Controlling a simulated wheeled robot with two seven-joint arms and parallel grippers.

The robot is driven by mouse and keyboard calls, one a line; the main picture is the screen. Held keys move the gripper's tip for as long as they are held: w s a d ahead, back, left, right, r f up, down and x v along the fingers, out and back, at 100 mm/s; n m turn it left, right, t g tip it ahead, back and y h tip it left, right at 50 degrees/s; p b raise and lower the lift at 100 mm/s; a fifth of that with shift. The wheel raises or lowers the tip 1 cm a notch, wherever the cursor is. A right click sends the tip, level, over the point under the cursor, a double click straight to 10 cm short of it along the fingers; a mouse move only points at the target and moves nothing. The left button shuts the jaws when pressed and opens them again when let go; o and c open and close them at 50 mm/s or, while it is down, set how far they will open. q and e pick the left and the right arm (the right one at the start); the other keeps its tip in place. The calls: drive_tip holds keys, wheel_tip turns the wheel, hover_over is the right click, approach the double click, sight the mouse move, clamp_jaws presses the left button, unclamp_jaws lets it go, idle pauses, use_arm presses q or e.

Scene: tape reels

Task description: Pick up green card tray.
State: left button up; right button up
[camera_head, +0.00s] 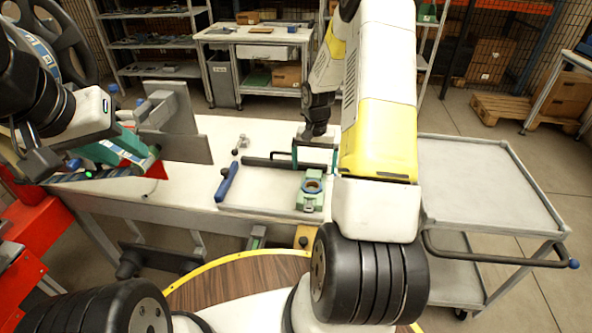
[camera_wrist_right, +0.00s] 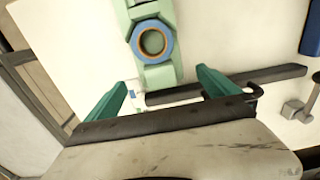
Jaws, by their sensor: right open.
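The only small light green piece on the table is a green holder (camera_head: 310,203) with a blue and orange ring on it; I take it for the green card tray. It also shows in the right wrist view (camera_wrist_right: 158,75), at top centre. My right gripper (camera_head: 315,150) hangs over the table behind it. In the right wrist view my right gripper (camera_wrist_right: 162,82) is open, its teal fingers apart and nothing held; the holder's near end shows between the fingertips. My left gripper (camera_head: 118,150) is at far left, near teal and red parts; its jaws are unclear.
A white worktable (camera_head: 190,185) carries a blue-handled tool (camera_head: 227,183), a black bar (camera_head: 265,163) and a small metal piece (camera_head: 241,143). A grey upright plate (camera_head: 180,110) stands at left. A grey cart (camera_head: 485,185) with an empty top stands at right.

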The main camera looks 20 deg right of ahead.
sight(314, 176)
drive_tip(key=f, duration=0.4)
drive_tip(key=shift+s+f, duration=0.2)
drive_tip(key=shift+f, duration=0.1)
drive_tip(key=c, duration=1.6)
drive_tip(key=shift+r, duration=0.1)
